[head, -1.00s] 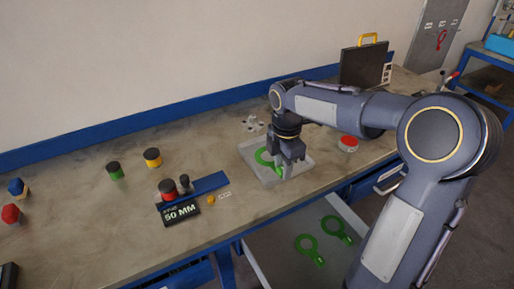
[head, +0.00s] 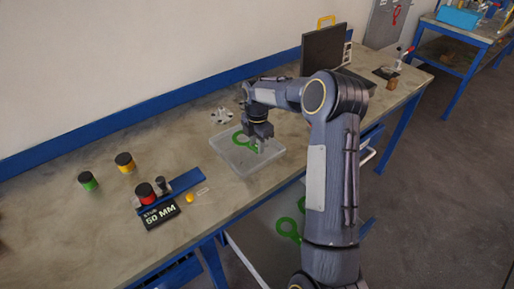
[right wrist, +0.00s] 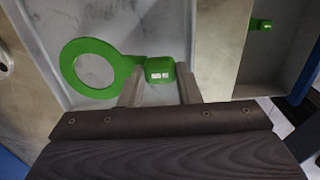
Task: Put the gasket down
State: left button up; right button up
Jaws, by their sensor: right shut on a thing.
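The green gasket (head: 240,141) is a flat ring with a tab ending in a small block; it is at the pale shallow tray (head: 240,168) on the bench. In the right wrist view its ring (right wrist: 68,68) lies to the left of the fingers. My right gripper (head: 262,147) points down over the tray and is shut on the gasket's tab block, which shows between the two fingers in the right wrist view (right wrist: 159,72). I cannot tell whether the ring touches the tray floor. My left gripper is not in view.
An open drawer below the bench holds more green gaskets (head: 289,229), partly hidden by my arm. A red-topped cylinder (head: 145,193) stands by a "50 MM" sign (head: 160,214). Green (head: 88,181) and yellow (head: 125,162) cylinders stand to the left.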

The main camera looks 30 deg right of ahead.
jog(key=shift+w+d+f, duration=0.1)
jog(key=shift+f, duration=0.15)
jog(key=shift+w+f+p, duration=0.1)
jog(key=shift+f+p, duration=0.2)
jog(key=shift+f, duration=1.3)
jog(key=shift+f, duration=0.15)
jog(key=o, duration=1)
jog(key=shift+c, duration=0.2)
